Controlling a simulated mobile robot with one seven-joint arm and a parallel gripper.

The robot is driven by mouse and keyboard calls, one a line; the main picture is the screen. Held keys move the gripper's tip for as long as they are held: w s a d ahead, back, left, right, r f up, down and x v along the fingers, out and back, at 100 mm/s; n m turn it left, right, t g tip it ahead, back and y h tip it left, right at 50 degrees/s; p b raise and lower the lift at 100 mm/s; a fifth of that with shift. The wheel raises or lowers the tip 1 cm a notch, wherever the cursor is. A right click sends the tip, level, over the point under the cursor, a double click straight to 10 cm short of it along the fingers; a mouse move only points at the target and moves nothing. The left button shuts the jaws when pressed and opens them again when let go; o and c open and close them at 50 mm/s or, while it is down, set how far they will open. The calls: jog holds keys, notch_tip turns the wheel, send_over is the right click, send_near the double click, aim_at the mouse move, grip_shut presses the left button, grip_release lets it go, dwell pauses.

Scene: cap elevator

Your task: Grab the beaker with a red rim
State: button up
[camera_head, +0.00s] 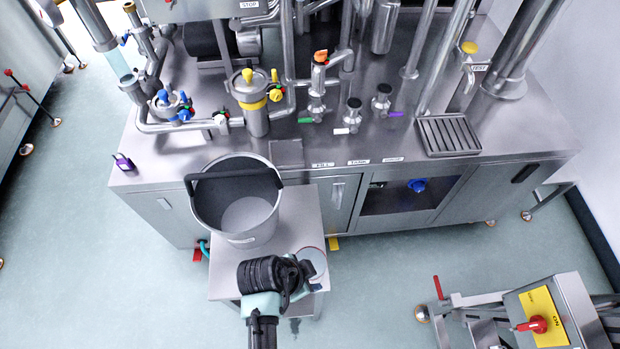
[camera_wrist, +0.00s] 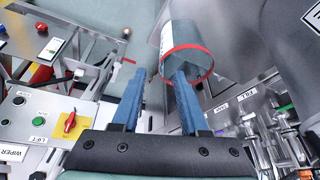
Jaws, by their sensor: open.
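The beaker is clear grey with a red rim and a white label, and shows in the wrist view (camera_wrist: 186,40) just beyond my fingertips. In the head view the beaker (camera_head: 315,262) stands near the edge of a small steel table, partly hidden by my wrist. My gripper (camera_wrist: 155,82) is open and empty, with two blue fingers apart. The right finger's tip overlaps the beaker's rim in the picture; I cannot tell if they touch. The left finger lies left of the beaker. In the head view my gripper (camera_head: 291,276) is beside the beaker, its fingers mostly hidden.
A large steel bucket (camera_head: 240,232) with a black handle stands on the same small table (camera_head: 302,212), behind the beaker. A steel machine bench (camera_head: 390,150) with pipes and valves is at the back. A control cart (camera_head: 566,300) stands at the lower right. Floor between is clear.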

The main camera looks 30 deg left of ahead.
jog(key=shift+p+x, duration=0.5)
jog(key=shift+x, duration=2.2)
jog(key=shift+w+a, duration=0.15)
grip_shut()
jog(key=shift+r, duration=0.1)
